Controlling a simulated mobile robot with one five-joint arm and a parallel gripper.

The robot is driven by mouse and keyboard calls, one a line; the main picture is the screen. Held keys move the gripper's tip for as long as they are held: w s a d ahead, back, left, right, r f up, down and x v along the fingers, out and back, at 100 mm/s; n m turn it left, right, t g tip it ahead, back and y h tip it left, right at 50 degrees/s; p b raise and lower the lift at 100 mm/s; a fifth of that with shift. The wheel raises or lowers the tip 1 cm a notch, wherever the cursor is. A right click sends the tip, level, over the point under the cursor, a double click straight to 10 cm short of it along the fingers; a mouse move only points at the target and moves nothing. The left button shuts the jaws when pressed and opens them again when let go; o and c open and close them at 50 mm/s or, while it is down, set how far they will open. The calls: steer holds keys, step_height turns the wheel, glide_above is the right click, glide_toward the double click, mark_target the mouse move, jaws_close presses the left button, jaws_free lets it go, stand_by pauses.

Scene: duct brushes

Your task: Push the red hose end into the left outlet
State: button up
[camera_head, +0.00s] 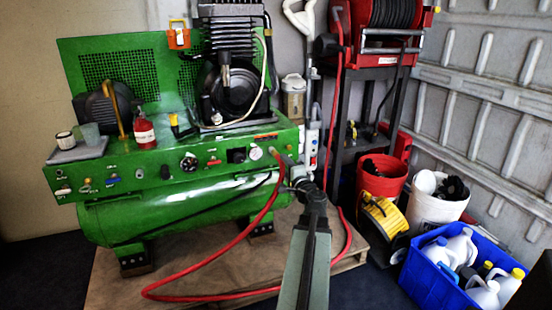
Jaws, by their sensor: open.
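The red hose (268,205) loops over the pallet and floor, and its upper end (274,152) is at the right part of the green compressor's front panel (200,180), just right of a round gauge. I cannot tell whether that end is seated in a fitting or only in front of it. The panel carries several small fittings and knobs; which one is the left outlet is not clear. My gripper (299,180) is at the panel's right end, to the right of and below the hose end. It is open; its jaws are small and partly hidden by my arm.
A wooden pallet (190,277) lies under the green tank. A red bucket (381,178), a white bucket (436,205) and a blue crate (425,280) of bottles stand at the right. A red hose reel (385,25) sits on a dark stand. Dark floor is clear at the lower left.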

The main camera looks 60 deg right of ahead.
mark_target(276, 156)
steer(key=x, duration=0.9)
steer(key=shift+a, duration=0.1)
stand_by(0.7)
jaws_close()
stand_by(1.1)
steer(key=shift+s, duration=0.1)
steer(key=shift+v, duration=2.95)
